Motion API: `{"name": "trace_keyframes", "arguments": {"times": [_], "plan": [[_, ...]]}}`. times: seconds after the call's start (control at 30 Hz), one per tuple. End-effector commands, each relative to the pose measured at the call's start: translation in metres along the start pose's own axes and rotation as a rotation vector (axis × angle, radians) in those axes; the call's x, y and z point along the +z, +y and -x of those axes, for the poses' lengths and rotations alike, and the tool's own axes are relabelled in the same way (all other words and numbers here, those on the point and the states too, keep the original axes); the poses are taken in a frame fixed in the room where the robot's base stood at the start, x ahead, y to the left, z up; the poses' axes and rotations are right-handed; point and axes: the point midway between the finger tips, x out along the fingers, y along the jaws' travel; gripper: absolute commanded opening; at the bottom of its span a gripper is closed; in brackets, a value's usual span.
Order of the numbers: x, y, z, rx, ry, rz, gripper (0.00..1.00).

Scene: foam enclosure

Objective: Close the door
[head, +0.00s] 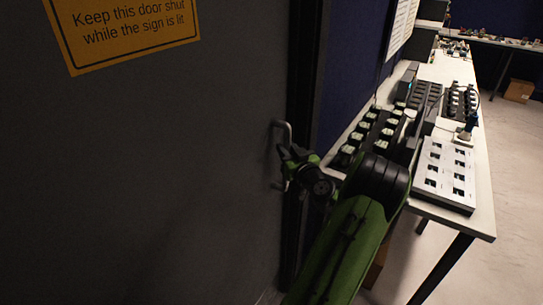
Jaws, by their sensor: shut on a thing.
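The dark grey door (160,170) fills the left half of the head view. Its right edge lies close to the dark frame post (302,110); I cannot tell whether it is latched. A pale metal pull handle (286,128) stands upright near that edge. My gripper (288,172), green and black, is shut on the handle around its middle. The handle's upper bend shows above the gripper, and part of its grip is hidden behind the fingers. My green arm reaches up to it from the bottom of the view.
A yellow sign (125,30) is fixed high on the door. Right of the post is a dark blue wall (345,70). A long white table (478,190) with trays and equipment stands along it, close to my arm. Pale floor (515,160) is clear at the far right.

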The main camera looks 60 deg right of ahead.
Motion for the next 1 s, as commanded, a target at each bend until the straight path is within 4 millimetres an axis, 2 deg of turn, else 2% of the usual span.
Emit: {"name": "trace_keyframes", "arguments": {"times": [0.1,0.37,0.4,0.5,0.83,0.93,1.0], "plan": [[-0.001,0.007,0.004,0.009,-0.001,0.000,0.00],[0.001,0.009,0.005,0.015,-0.006,0.000,0.00],[0.001,0.009,0.005,0.016,-0.007,0.000,0.33],[0.001,0.009,0.005,0.014,-0.006,0.000,0.46],[0.001,0.007,0.009,0.010,-0.006,0.000,0.46],[0.003,0.007,0.027,0.013,-0.007,-0.002,0.46],[0.004,0.008,0.046,0.015,-0.008,-0.003,0.46]]}}
